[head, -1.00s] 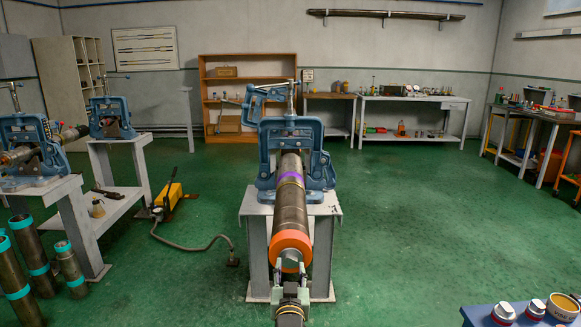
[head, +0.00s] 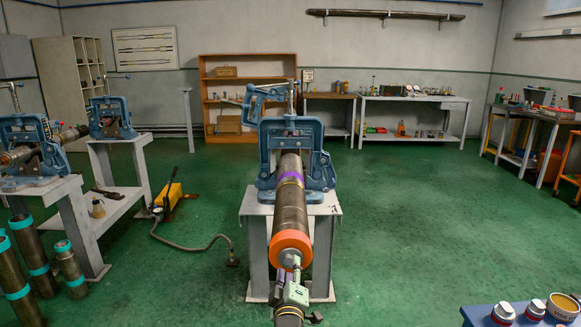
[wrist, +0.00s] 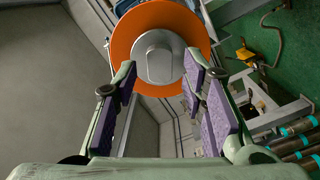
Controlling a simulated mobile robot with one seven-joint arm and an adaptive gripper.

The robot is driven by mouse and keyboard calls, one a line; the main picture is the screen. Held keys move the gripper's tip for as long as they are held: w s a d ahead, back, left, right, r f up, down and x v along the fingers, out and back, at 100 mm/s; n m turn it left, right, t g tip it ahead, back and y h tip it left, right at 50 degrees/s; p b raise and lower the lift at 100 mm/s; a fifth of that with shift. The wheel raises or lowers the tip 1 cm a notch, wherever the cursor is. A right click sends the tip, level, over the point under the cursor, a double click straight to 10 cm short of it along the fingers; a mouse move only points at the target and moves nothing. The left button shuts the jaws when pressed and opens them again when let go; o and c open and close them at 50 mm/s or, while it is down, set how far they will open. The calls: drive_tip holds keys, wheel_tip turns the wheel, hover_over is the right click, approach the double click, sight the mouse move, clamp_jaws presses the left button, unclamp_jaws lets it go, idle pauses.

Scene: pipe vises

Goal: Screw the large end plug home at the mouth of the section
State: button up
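The large end plug (head: 290,245) is an orange disc with a grey centre boss (wrist: 159,58). It sits at the near mouth of the pipe section (head: 291,211), in line with it. I cannot tell how deep its thread is. The section lies along the blue pipe vise (head: 321,172) on a grey stand. My gripper (wrist: 158,75) is just in front of the plug. Its two purple-padded fingers are spread, one on each side of the boss, with a gap between pads and boss in the wrist view. In the head view my gripper (head: 290,273) is turned edge-on.
A yellow hydraulic pump (head: 171,197) with a hose lies on the floor left of the stand. Several pipe pieces with turquoise bands (head: 70,268) stand at the lower left. A blue table (head: 475,315) with tins is at the lower right. The green floor right of the stand is clear.

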drive_tip(key=shift+w, duration=0.1)
drive_tip(key=shift+w, duration=1)
drive_tip(key=shift+c, duration=0.3)
clamp_jaws()
drive_tip(key=m, duration=0.5)
drive_tip(key=shift+m, duration=0.3)
drive_tip(key=m, duration=0.6)
drive_tip(key=shift+m, duration=1.3)
